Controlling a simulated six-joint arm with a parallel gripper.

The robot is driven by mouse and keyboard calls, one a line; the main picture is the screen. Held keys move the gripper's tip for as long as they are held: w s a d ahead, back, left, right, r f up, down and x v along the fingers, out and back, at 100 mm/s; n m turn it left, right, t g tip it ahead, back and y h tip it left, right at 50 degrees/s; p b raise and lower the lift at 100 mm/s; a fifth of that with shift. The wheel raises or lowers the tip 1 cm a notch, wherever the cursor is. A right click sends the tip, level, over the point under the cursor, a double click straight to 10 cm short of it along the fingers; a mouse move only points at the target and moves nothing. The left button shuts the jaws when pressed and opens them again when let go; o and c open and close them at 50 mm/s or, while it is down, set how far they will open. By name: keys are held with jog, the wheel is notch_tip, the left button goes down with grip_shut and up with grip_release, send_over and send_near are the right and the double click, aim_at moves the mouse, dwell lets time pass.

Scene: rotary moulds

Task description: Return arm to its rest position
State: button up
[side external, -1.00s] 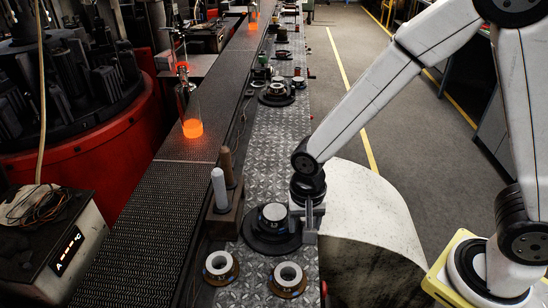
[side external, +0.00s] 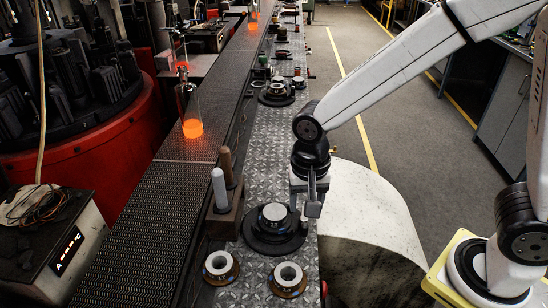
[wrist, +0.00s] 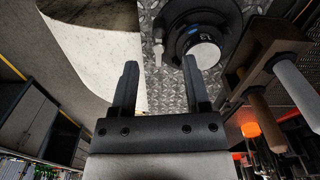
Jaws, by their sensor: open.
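My gripper (side external: 306,200) hangs from my arm just right of and above a dark round mould base (side external: 275,245) with a pale disc on top. The gripper is apart from the mould. In the wrist view my gripper (wrist: 158,75) shows two dark fingers spread wide with nothing between them. The same mould (wrist: 203,50) lies beyond the right finger in that view, its pale disc facing up.
Two ring-shaped pieces (side external: 288,278) (side external: 221,266) sit on the tread-plate bench (side external: 263,150). A wooden holder (side external: 226,214) with upright handles stands to the left. Beyond it runs the conveyor (side external: 150,215) with a glowing glass piece (side external: 192,127). A white drum (side external: 365,225) stands right of the bench.

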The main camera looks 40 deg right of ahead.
dwell(0.4)
jog(key=s+d+f+n+t, duration=0.1)
jog(key=s+d+n+t, duration=0.1)
jog(key=d+n, duration=0.5)
jog(key=shift+s+d+f+t, duration=0.25)
jog(key=shift+s+d, duration=0.5)
jog(key=shift+d, duration=1.75)
